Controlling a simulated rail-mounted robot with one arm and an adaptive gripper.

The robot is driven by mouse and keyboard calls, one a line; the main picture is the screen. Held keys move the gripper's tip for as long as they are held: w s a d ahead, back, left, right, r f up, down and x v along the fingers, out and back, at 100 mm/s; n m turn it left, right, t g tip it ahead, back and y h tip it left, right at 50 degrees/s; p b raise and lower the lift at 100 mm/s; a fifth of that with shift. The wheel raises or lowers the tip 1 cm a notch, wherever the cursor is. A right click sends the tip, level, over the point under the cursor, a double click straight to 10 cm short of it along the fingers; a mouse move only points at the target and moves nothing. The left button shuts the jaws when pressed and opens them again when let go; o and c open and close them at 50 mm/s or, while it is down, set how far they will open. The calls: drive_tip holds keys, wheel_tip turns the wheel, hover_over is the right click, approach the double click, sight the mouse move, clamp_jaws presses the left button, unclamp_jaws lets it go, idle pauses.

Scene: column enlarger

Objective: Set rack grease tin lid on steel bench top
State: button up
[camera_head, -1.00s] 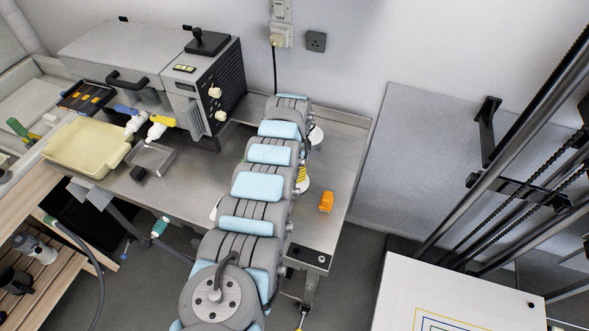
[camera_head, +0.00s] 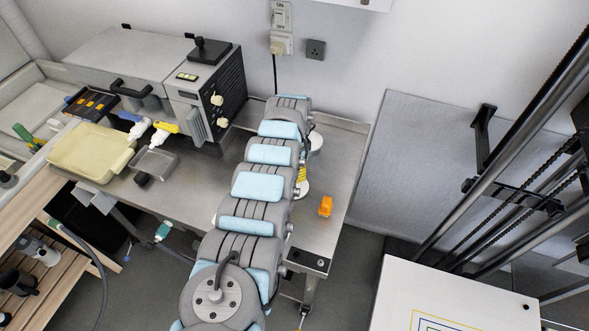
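The steel bench top (camera_head: 338,168) runs across the middle, with a bare strip along its right end. My arm reaches over it from the bottom of the picture and covers part of it. My gripper is hidden behind my arm, so I cannot see its fingers. Two pale round things show partly beside the arm: one farther back (camera_head: 316,141) and one nearer (camera_head: 302,190). A small yellow striped thing sits by the nearer one. I cannot tell which, if either, is the rack grease tin lid.
A small orange block (camera_head: 325,206) stands on the bench's right part. A large grey machine (camera_head: 165,80) stands at the back left. A cream tray (camera_head: 85,152), a small metal tray (camera_head: 155,162) and bottles (camera_head: 165,129) lie in front of it. A white box (camera_head: 450,290) stands lower right.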

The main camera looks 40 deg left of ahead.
drive_tip(key=shift+r+p, duration=0.75)
drive_tip(key=shift+r, duration=0.05)
drive_tip(key=shift+r, duration=0.1)
wheel_tip(320, 180, up, 12)
idle(0.7)
